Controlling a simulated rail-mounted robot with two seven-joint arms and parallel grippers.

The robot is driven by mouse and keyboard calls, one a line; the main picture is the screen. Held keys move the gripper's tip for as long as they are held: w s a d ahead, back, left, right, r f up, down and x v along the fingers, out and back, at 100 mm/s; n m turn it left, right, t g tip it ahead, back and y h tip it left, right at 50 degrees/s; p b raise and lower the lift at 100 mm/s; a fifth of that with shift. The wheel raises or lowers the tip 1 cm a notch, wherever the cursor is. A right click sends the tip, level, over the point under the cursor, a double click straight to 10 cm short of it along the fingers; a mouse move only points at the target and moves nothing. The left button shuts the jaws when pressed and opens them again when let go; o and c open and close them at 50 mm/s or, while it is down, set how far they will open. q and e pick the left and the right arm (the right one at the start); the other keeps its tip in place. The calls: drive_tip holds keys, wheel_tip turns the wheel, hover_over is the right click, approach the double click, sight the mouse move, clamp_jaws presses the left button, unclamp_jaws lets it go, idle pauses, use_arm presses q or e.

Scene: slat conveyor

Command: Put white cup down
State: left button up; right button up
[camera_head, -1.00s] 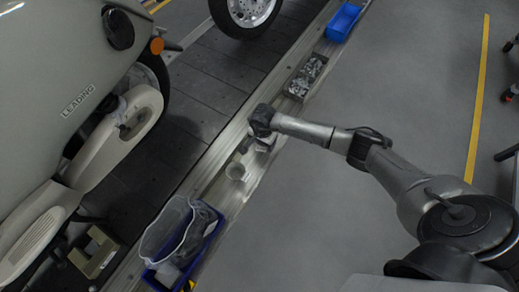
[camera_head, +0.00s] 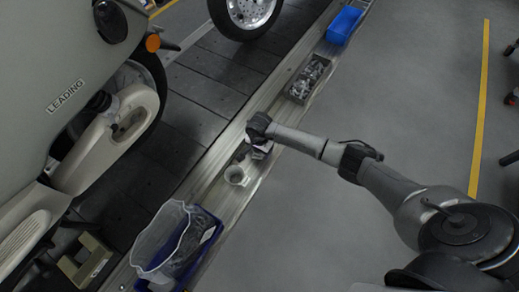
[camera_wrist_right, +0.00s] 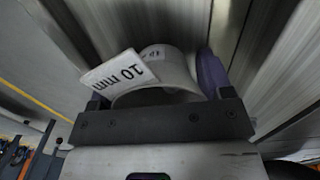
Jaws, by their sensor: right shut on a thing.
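My right gripper (camera_head: 258,138) is over the metal ledge beside the slat conveyor, and its fingers are hard to make out in the head view. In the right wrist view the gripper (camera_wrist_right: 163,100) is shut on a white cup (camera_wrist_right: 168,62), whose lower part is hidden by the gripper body. A white card marked "10 mm" (camera_wrist_right: 120,72) overlaps the cup's left side. My left gripper is not in view.
A grey bin of metal parts (camera_head: 308,80) and a blue bin (camera_head: 343,25) are farther along the ledge. A clear container (camera_head: 168,235) in a blue crate (camera_head: 212,237) is at the near end. A scooter (camera_head: 60,60) stands at the left.

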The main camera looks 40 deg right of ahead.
drive_tip(key=shift+f, duration=0.2)
drive_tip(key=o, duration=1)
drive_tip(key=shift+r, duration=0.15)
